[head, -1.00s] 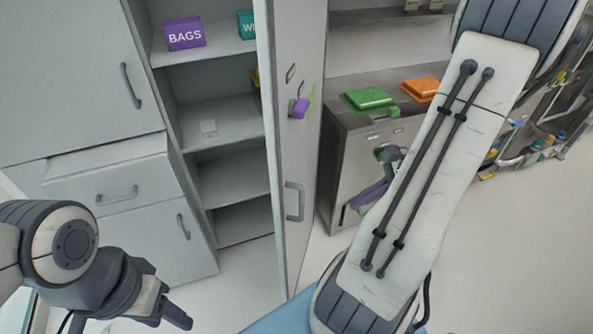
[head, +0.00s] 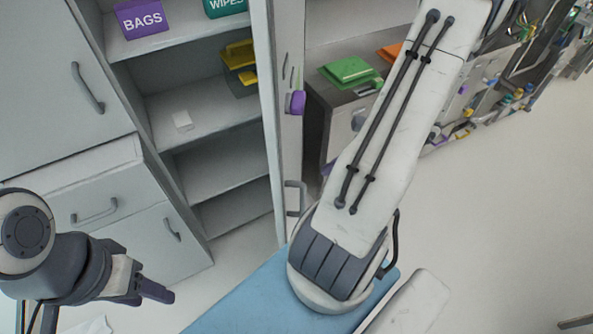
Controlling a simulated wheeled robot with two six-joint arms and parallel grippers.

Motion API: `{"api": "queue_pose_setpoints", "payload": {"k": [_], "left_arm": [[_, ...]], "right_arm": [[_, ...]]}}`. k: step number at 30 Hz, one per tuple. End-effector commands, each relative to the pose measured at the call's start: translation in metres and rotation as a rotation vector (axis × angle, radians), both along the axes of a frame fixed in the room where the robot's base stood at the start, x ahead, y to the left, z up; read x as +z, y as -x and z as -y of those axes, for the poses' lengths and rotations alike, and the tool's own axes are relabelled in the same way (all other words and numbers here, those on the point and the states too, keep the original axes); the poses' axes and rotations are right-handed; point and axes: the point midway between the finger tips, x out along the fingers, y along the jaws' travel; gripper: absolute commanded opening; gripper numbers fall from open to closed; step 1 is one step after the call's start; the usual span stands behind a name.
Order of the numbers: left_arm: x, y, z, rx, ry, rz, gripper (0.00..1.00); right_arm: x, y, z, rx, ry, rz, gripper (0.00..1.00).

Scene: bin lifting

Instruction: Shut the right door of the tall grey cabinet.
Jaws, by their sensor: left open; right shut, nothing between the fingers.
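The tall grey cabinet (head: 225,176) stands open at the centre left, its shelves showing. Its right door (head: 288,150) stands swung out, seen almost edge-on, with a grey bar handle (head: 294,198) low on its face and a purple piece (head: 295,102) higher up. My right arm passes in front, just to the right of the door. My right gripper is hidden, so I cannot see whether it touches the door. My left gripper (head: 155,291) is at the lower left, open and empty, well away from the door.
Shelves hold a purple BAGS box (head: 140,18), a teal WIPES box (head: 226,5) and yellow items (head: 238,58). Drawers with handles (head: 95,212) stand left. A metal unit with a green lid (head: 350,72) stands behind the door. The floor at right (head: 500,220) is mostly clear.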

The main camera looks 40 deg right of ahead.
Motion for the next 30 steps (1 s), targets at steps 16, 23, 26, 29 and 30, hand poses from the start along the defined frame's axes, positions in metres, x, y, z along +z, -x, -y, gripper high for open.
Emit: {"api": "queue_pose_setpoints", "payload": {"k": [16, 23, 26, 29, 30], "left_arm": [[0.02, 0.0, 0.0, -0.003, 0.0, 0.0, 0.5], [0.021, 0.0, 0.0, -0.004, 0.0, 0.0, 0.5], [0.021, 0.0, 0.0, -0.004, 0.0, 0.0, 0.5], [0.021, 0.0, 0.0, -0.004, 0.0, 0.0, 0.5], [0.02, 0.0, 0.0, -0.004, 0.0, 0.0, 0.5]], "right_arm": [[-0.039, -0.057, -0.052, 0.005, -0.001, -0.002, 0.0], [-0.04, -0.06, -0.054, 0.004, 0.001, -0.002, 0.0], [-0.04, -0.06, -0.054, 0.003, 0.001, -0.001, 0.0], [-0.04, -0.06, -0.054, 0.003, 0.001, -0.001, 0.0], [-0.04, -0.061, -0.054, 0.002, 0.001, -0.002, 0.0]]}}
